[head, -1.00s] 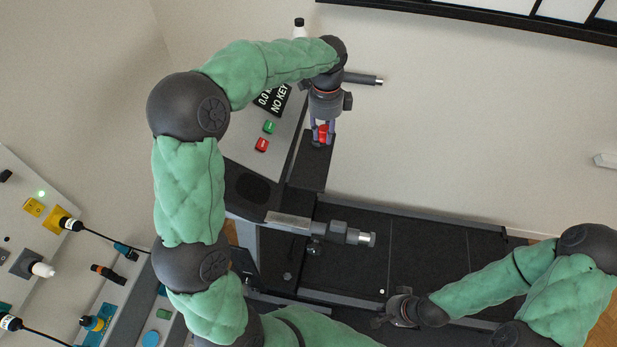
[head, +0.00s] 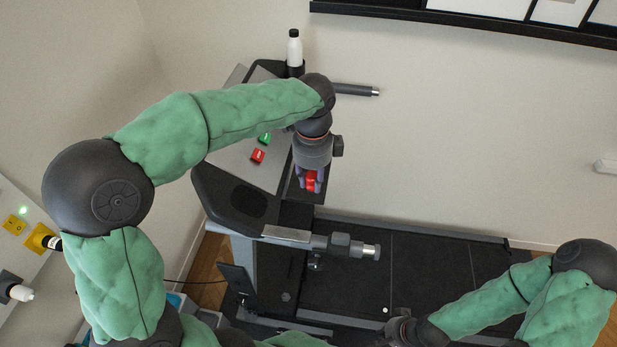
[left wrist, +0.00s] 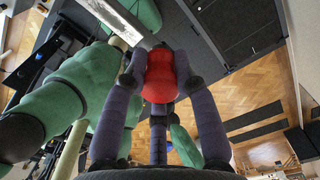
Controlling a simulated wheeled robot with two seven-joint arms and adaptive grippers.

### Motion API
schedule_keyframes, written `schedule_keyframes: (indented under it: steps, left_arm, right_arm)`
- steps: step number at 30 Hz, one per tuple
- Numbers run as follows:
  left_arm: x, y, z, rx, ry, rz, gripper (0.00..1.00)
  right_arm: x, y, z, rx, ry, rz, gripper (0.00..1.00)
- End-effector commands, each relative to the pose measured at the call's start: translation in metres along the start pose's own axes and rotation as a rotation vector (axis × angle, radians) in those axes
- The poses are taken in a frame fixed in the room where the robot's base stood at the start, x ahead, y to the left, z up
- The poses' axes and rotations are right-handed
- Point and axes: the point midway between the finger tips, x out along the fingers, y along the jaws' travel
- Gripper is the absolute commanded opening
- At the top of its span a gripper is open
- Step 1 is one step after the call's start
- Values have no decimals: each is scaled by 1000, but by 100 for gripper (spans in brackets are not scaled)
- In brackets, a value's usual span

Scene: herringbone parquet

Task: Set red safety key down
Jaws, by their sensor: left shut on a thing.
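The red safety key (head: 311,181) is between the purple fingers of my left gripper (head: 309,184), beside the treadmill console (head: 240,178) in the head view. In the left wrist view the red key (left wrist: 160,76) fills the space between the fingertips of my left gripper (left wrist: 158,85), which is shut on it. The fingers hide part of the key. I cannot tell in the head view whether the key touches the dark surface behind it. My right gripper (head: 402,332) is low over the treadmill deck, partly cut off at the bottom edge, and its fingers are not clear.
Green (head: 265,138) and red (head: 258,155) buttons sit on the console. A white bottle (head: 294,48) stands at its far end. A grey handrail (head: 340,246) juts out over the treadmill belt (head: 430,265). A panel with yellow switches (head: 38,238) is at the left.

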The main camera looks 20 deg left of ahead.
Motion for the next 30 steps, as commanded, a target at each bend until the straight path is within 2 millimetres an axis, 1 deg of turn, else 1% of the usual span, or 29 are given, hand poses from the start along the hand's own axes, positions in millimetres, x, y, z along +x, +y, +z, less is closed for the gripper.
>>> schedule_keyframes:
  steps: [1,3,9,12,15,18,25,27,30]
  left_arm:
    - [4,-10,6,-4,-1,5,0]
    - [10,-23,13,-4,-1,4,0]
    - [30,-59,33,-3,0,5,0]
    - [50,-70,39,-2,0,5,0]
    - [63,-81,45,-1,0,4,0]
    - [72,-88,49,-1,0,1,0]
    - [83,-96,53,0,0,0,0]
    - [90,-100,55,0,0,3,0]
    - [105,-99,54,0,0,3,0]
  right_arm:
    - [-4,-2,0,0,0,0,0]
    - [-7,-2,0,0,0,0,0]
    - [-15,-6,0,0,0,0,0]
    - [-18,-6,1,0,0,0,0]
    - [-20,-7,1,0,0,0,0]
    - [-21,-8,1,0,0,0,0]
    - [-23,-8,1,0,0,0,0]
    - [-24,-9,1,0,0,0,0]
    - [-26,-9,1,0,0,0,0]
